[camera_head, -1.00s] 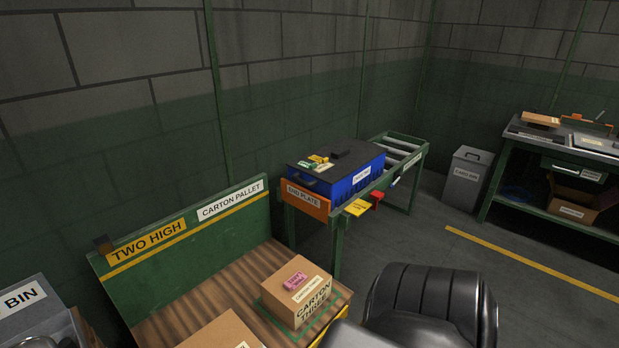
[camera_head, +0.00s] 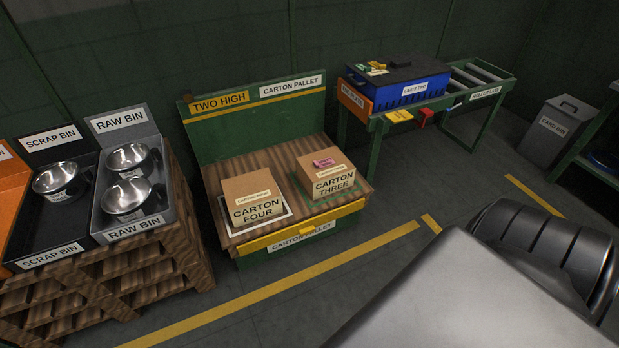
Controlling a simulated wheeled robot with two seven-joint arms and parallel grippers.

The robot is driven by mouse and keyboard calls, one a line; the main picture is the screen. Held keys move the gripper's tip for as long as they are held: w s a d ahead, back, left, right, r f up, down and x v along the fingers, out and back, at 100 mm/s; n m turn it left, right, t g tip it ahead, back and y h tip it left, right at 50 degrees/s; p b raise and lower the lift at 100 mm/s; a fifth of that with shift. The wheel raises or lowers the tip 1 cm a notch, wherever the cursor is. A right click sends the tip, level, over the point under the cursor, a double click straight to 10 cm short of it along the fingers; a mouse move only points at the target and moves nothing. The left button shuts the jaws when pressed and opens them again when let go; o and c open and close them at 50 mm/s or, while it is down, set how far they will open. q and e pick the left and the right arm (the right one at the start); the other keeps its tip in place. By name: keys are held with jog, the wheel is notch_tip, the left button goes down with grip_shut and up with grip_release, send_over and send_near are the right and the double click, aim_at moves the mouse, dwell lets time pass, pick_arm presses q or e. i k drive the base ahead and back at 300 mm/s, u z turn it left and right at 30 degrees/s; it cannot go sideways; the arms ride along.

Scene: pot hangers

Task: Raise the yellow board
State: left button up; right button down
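A yellow board (camera_head: 330,218) runs low along the front edge of the carton pallet (camera_head: 212,185), above a white label reading CARTON PALLET (camera_head: 302,235). A darker bar or handle seems to sit on its face; it is too small to tell. The pallet's green back panel carries a yellow TWO HIGH sign (camera_head: 220,102). Carton four (camera_head: 254,203) and carton three (camera_head: 327,175) stand side by side on the wooden deck, with a pink tag (camera_head: 323,163) on carton three.
Left of the pallet, a scrap bin (camera_head: 48,256) and a raw bin (camera_head: 135,228) hold metal pots on wooden pallets. A roller lane (camera_head: 485,92) with a blue crate (camera_head: 408,92) stands behind right, near a grey card bin (camera_head: 552,130). Floor before the pallet is clear, with yellow lines.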

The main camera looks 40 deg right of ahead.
aim_at(307, 227)
jog(key=z, duration=1.35)
